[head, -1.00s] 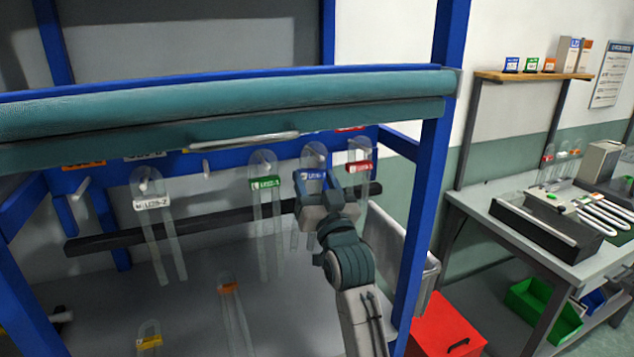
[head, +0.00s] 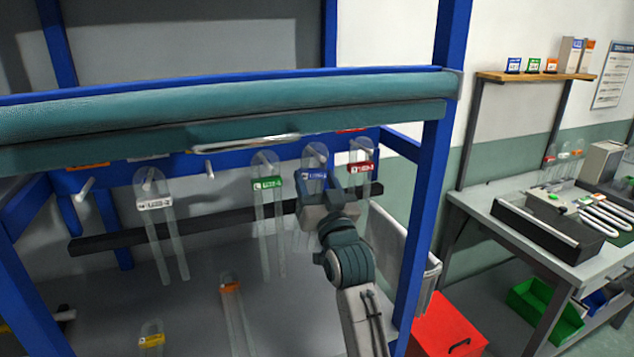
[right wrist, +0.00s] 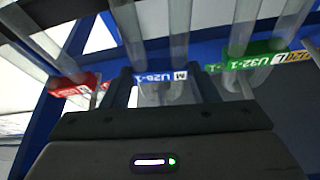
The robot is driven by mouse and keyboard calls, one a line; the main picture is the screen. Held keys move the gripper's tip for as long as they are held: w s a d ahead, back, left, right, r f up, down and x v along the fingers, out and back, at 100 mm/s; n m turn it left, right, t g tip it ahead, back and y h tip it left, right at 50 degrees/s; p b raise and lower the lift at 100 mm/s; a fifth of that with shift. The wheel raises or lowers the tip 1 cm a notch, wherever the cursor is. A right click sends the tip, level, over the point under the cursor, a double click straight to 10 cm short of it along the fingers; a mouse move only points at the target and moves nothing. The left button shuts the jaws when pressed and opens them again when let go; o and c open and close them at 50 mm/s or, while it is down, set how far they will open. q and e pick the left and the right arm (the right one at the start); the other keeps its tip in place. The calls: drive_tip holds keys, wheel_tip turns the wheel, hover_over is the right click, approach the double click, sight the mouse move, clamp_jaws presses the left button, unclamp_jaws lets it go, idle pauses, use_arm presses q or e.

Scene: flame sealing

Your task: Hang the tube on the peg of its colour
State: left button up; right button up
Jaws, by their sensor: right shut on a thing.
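My right gripper (head: 318,183) is shut on the clear U-shaped tube with the blue label (head: 313,174). The tube's bend is up, at the blue rack, and its legs hang down behind the gripper. I cannot tell whether its bend rests on a peg. In the right wrist view the blue label (right wrist: 160,76) sits between the dark fingers. The green-labelled tube (head: 266,184) hangs to its left and the red-labelled tube (head: 361,167) to its right. The white-labelled tube (head: 155,204) hangs further left. My left gripper is not in view.
Bare pegs (head: 209,170) and (head: 85,188) stick out of the rack. An orange-labelled tube (head: 230,287) and a yellow-labelled tube (head: 151,341) lie below. A dark bar (head: 110,240) runs behind the tubes. A blue post (head: 428,190) stands right of my arm.

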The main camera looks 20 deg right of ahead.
idle(0.3)
drive_tip(key=o, duration=1.5)
drive_tip(key=shift+w, duration=0.1)
drive_tip(key=shift+o, duration=0.2)
